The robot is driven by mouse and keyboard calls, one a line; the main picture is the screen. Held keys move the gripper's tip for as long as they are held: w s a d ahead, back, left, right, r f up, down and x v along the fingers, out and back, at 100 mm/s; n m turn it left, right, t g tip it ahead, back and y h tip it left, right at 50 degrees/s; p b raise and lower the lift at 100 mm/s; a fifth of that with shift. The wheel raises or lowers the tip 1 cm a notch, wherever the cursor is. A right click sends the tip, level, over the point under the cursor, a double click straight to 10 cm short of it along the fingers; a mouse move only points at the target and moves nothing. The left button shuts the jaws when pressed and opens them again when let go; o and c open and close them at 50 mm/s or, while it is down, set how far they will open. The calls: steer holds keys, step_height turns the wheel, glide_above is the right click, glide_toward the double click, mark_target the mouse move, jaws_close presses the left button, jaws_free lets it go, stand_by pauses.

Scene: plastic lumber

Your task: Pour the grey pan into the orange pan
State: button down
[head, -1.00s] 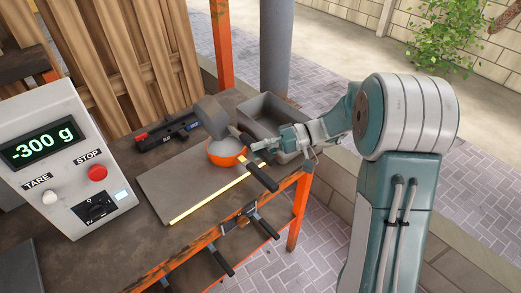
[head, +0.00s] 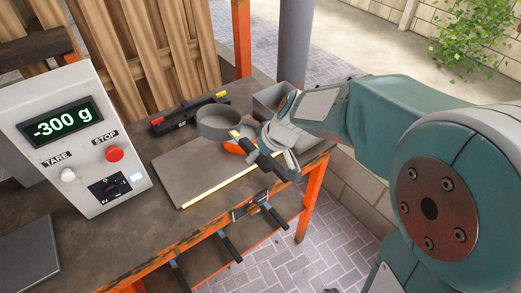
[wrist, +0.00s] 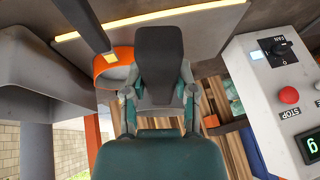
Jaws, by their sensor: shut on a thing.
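The grey pan (head: 219,124) is up in the air in the head view, roughly level, just above and left of the orange pan. The orange pan (head: 234,148) sits on the grey board, mostly hidden behind the grey pan and a dark handle; its orange wall also shows in the wrist view (wrist: 102,70). What the orange pan holds is hidden in the head view. My gripper (head: 268,140) is shut on the grey pan's handle, right of both pans. Its fingertips are hard to make out. In the wrist view a dark yellow-tipped handle reaches the orange pan.
A scale box (head: 75,140) reading -300 g stands at the left. A grey bin (head: 268,97) is behind my gripper, close by. A black tool (head: 188,117) lies behind the grey board (head: 185,175). A clamp (head: 250,208) sits at the table's front edge.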

steer(key=shift+s+a+f+t+h, duration=0.1)
steer(key=shift+a+f+t+h, duration=0.35)
steer(key=shift+h, duration=0.35)
steer(key=shift+d+r+n, duration=0.1)
steer(key=shift+r+n, duration=0.1)
steer(key=shift+n, duration=0.1)
step_height(320, 180, up, 2)
steer(key=shift+d+r, duration=0.1)
steer(key=shift+d, duration=0.05)
steer(key=shift+r, duration=0.75)
